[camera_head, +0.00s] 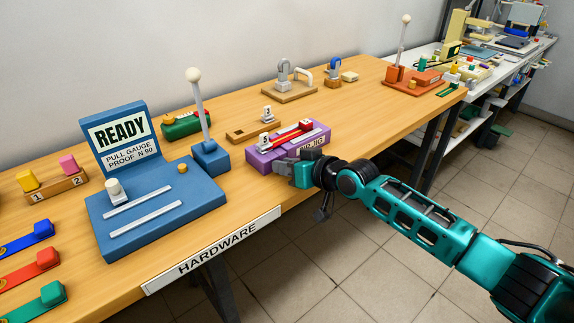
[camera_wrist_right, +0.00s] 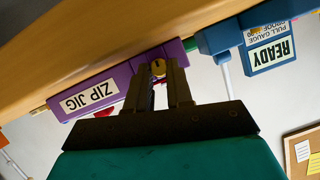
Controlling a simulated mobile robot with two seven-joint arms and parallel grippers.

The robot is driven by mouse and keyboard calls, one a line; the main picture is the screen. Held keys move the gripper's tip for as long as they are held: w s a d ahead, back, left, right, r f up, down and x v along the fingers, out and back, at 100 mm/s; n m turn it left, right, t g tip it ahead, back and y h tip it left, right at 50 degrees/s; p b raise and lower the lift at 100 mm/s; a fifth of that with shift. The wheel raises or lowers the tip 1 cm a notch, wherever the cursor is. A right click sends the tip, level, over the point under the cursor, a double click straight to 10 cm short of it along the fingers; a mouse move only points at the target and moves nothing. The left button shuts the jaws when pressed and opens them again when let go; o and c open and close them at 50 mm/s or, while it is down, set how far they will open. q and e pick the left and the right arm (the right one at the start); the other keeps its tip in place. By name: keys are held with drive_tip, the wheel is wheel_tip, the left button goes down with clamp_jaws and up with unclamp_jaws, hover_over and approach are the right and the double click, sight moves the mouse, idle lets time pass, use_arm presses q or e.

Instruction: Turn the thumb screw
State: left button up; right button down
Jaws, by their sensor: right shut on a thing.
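The purple zip jig (camera_head: 262,160) sits near the front edge of the wooden bench, with red strips and a white numbered block on top. In the right wrist view the jig (camera_wrist_right: 121,85) shows its ZIP JIG label. A small round brass thumb screw (camera_wrist_right: 158,67) is on its front face. My right gripper (camera_head: 284,166) is at the jig's front face and hides the screw in the head view. In the wrist view the fingers (camera_wrist_right: 162,76) are shut on the thumb screw. My left gripper is out of view.
A blue pull gauge (camera_head: 150,222) with a READY sign stands left of the jig. A brown block (camera_head: 253,131) lies behind the jig. Coloured pull tabs (camera_head: 30,270) lie at the far left.

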drive_tip(key=shift+r+p, duration=0.2)
drive_tip(key=shift+p, duration=0.4)
drive_tip(key=n+h+p, duration=0.1)
drive_tip(key=n+t+p, duration=0.1)
drive_tip(key=p, duration=0.1)
drive_tip(key=shift+s+a+h, duration=0.15)
drive_tip(key=shift+a+h, duration=0.05)
drive_tip(key=shift+h, duration=0.2)
drive_tip(key=shift+n+p, duration=0.6)
drive_tip(key=shift+p, duration=0.05)
drive_tip(key=shift+a+f+n+t+h+p, duration=0.1)
drive_tip(key=shift+f+n+t+h+p, duration=0.15)
drive_tip(key=shift+n+t+h, duration=0.35)
drive_tip(key=c, duration=1)
unclamp_jaws()
drive_tip(key=shift+s, duration=0.15)
drive_tip(key=v, duration=1.3)
